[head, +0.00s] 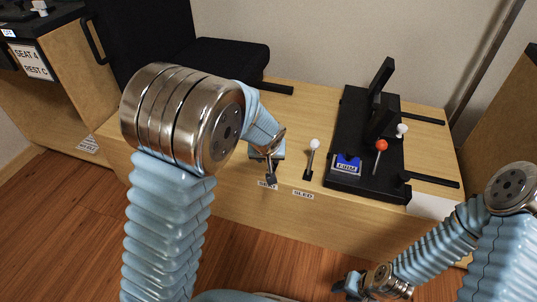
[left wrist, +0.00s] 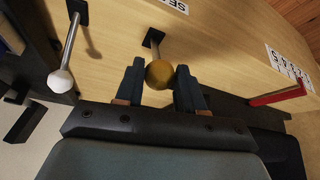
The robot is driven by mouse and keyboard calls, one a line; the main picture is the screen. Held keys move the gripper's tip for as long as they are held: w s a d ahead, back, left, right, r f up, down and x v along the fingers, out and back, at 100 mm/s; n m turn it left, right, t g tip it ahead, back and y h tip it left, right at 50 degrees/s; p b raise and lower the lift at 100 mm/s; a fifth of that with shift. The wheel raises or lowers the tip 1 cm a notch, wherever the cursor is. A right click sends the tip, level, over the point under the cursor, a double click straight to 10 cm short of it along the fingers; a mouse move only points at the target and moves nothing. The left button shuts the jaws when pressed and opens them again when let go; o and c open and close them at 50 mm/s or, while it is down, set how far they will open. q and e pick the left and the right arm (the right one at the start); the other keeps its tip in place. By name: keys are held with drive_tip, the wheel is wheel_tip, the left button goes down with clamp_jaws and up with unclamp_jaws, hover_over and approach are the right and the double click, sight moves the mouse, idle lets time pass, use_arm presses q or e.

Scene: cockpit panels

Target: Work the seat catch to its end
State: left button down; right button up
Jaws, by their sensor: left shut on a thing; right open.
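The seat catch is a short metal lever with a dull yellow ball knob (left wrist: 159,74), seen in the left wrist view. It rises from a small black base on the wooden bench top. My left gripper (left wrist: 160,88) has its two dark fingers on either side of the knob, shut on it. In the head view my left gripper (head: 270,165) reaches down over the bench front edge and hides most of the catch. The label (head: 266,184) below it is partly covered. My right gripper (head: 345,288) is open and empty, low in front of the bench.
A white-knobbed lever (head: 314,145) stands beside the catch above the SLED label (head: 303,194). To its right is a black plate (head: 345,120) with a red-knobbed lever (head: 381,146) and uprights. A black seat (head: 235,58) is behind my left arm. A red bar (left wrist: 278,96) shows in the wrist view.

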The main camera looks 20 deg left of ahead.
use_arm(q)
drive_tip(key=shift+s+a+f, duration=0.1)
drive_tip(key=shift+s+f, duration=0.35)
drive_tip(key=c, duration=0.8)
unclamp_jaws()
drive_tip(key=shift+o, duration=0.2)
drive_tip(key=shift+w+r, duration=0.1)
drive_tip(key=shift+r, duration=0.1)
drive_tip(key=shift+r, duration=0.3)
drive_tip(key=p+v, duration=0.3)
drive_tip(key=v, duration=1)
drive_tip(key=shift+p, duration=0.3)
drive_tip(key=shift+f, duration=0.15)
